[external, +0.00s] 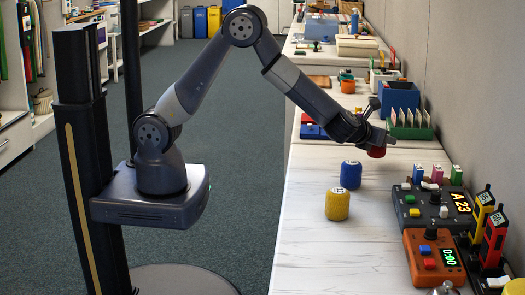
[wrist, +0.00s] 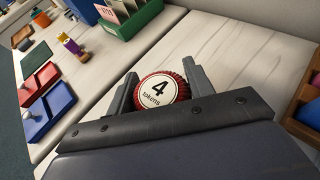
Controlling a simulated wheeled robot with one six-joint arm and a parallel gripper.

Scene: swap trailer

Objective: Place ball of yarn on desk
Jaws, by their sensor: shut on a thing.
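My gripper (external: 377,141) is shut on a red ridged round piece (external: 377,153) and holds it above the desk (external: 305,250). In the wrist view the red piece (wrist: 150,106) sits between both fingers, and its white round label reads "4 tokens". I cannot make out a separate ball of yarn. The underside of the red piece is hidden in the wrist view.
A black console reading "A 23" (external: 440,210) and an orange timer (external: 433,259) stand at the right. Behind my gripper are a green card tray (external: 410,131), a blue bin (external: 398,97) and red and blue trays. The desk's front left is clear.

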